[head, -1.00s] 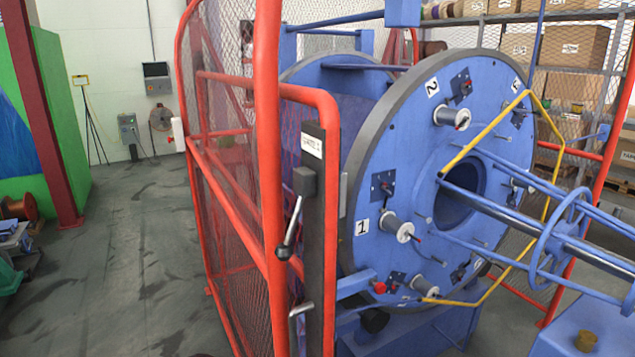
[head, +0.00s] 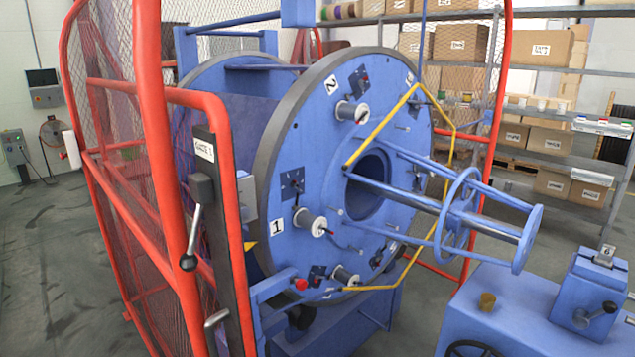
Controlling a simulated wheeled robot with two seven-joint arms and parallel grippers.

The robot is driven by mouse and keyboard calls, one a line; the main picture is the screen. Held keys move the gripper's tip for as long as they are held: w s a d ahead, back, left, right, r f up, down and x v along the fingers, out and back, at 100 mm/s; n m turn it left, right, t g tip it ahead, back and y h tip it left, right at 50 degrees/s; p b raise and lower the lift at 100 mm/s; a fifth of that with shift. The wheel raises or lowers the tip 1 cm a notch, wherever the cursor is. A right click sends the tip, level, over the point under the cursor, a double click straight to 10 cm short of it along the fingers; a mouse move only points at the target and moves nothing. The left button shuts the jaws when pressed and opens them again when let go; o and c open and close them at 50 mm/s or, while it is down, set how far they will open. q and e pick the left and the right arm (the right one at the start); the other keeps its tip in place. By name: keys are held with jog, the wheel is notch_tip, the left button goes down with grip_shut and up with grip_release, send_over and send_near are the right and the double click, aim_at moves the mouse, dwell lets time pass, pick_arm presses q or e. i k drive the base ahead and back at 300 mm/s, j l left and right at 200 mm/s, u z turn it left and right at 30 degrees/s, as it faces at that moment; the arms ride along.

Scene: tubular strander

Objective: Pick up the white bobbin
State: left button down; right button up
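Several pale bobbins are mounted on the face of the big blue disc (head: 318,140): one near number 2 (head: 352,112), one near number 1 (head: 309,222), and one at the lower edge (head: 345,276). On the right-hand shelf stand small spool-like items, some whitish (head: 541,103) and others with coloured parts (head: 602,122). They are too small for me to tell which is the white bobbin. Neither of my grippers is in view.
A red mesh guard (head: 150,150) with a lever (head: 190,240) stands at the left front. A blue spindle cage (head: 460,215) juts right from the disc. A blue machine bench (head: 510,305) fills the lower right. Shelves with cardboard boxes (head: 460,42) stand behind. Open floor lies left.

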aim_at(303, 217)
jog(key=i+l+z, duration=0.1)
jog(key=i+l, duration=0.4)
jog(key=l, duration=0.2)
jog(key=i+l+z, duration=0.1)
jog(key=i+l, duration=0.45)
jog(key=l, duration=0.1)
